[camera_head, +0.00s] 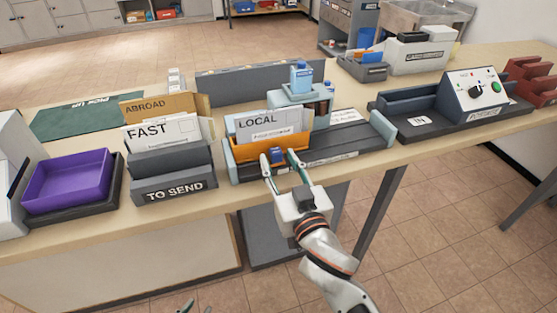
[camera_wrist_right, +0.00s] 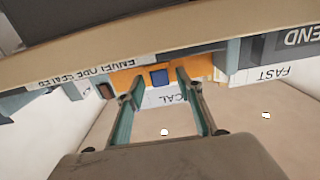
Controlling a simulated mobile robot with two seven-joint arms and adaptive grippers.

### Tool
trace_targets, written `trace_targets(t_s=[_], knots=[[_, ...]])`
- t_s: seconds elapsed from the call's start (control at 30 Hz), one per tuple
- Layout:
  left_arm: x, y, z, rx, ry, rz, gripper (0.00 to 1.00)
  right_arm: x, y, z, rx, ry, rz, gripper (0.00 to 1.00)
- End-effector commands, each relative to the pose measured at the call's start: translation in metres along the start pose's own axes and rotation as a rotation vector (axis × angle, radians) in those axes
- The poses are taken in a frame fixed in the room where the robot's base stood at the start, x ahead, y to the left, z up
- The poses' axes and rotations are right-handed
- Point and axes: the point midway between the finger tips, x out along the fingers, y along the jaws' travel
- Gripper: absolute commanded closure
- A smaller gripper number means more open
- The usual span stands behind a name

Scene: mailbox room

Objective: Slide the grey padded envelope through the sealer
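A light grey envelope marked LOCAL (camera_head: 262,123) stands upright in an orange holder (camera_head: 265,146) at the left end of the sealer (camera_head: 350,143), a dark grey bed with blue-grey end pieces. A blue tab (camera_head: 276,155) sits on the holder's front; it also shows in the right wrist view (camera_wrist_right: 160,78). My right gripper (camera_head: 279,163) is open in front of the holder, a finger on each side of the tab. Contact cannot be told. My left gripper (camera_head: 196,307) shows only its tips at the bottom edge, apart and with nothing visible between them.
A TO SEND rack (camera_head: 173,188) with FAST and ABROAD envelopes stands left of the sealer, beside a purple tray (camera_head: 68,182). A blue-topped unit (camera_head: 301,90) stands behind the sealer. A control box (camera_head: 476,95) stands at right. The sealer's bed is clear right of the holder.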

Motion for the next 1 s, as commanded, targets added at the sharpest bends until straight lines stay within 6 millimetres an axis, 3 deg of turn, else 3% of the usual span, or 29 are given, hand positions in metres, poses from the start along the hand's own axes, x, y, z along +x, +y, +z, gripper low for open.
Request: trace_targets(t_s=[0.37,0.53,0.83,1.0], knots=[[-0.001,0.001,0.003,0.0,-0.005,0.002,0.73,0.007,0.0,0.0,0.001,0.0,0.0,0.64],[-0.001,0.001,0.003,0.0,-0.005,0.001,0.73,0.007,0.0,0.0,0.0,0.0,0.0,1.0],[-0.002,-0.001,-0.001,0.001,-0.001,-0.001,0.73,0.007,0.004,-0.001,-0.001,0.0,0.0,1.0],[-0.004,-0.004,-0.012,-0.003,0.013,-0.004,0.73,0.007,0.018,-0.003,-0.005,0.002,0.002,1.0]])
